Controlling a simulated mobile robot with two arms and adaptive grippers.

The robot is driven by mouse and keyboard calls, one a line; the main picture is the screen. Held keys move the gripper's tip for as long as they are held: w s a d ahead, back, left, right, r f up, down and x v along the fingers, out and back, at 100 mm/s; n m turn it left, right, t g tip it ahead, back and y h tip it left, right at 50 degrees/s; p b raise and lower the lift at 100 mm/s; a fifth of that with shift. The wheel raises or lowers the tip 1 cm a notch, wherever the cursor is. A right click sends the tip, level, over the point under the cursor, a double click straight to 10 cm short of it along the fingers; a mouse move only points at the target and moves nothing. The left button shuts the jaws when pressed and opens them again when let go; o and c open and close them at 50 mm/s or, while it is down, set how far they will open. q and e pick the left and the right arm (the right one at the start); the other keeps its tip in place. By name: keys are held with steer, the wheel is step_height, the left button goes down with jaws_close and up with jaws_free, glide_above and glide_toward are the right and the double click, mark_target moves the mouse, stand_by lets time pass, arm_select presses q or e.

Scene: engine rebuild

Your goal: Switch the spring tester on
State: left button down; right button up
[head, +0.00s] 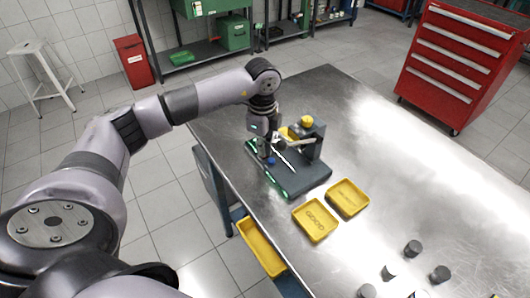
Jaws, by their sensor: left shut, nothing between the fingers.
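The spring tester (307,176) stands near the left edge of the steel table. It has a dark grey base, an upright post, a yellow top piece and a light lever. Small green patches show along the left edge of its base. My left arm reaches in from the left, and my left gripper (271,155) points down over the left part of the tester. It is shut and empty. A small blue spot shows by its fingertips; I cannot tell whether they touch the tester. The gripper hides part of the base, and no switch can be made out clearly. My right gripper is out of view.
Two yellow trays, one (315,220) nearer and one (347,198) farther right, lie just in front of the tester. Several dark cylinders (413,248) stand at the table's near right. The table (400,150) is clear to the right. A red tool cabinet (456,65) stands behind.

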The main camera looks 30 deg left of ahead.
arm_select(q)
steer(key=shift+s, duration=0.1)
steer(key=shift+r+p, duration=2.6)
steer(key=shift+r, duration=0.8)
steer(key=shift+f, duration=0.1)
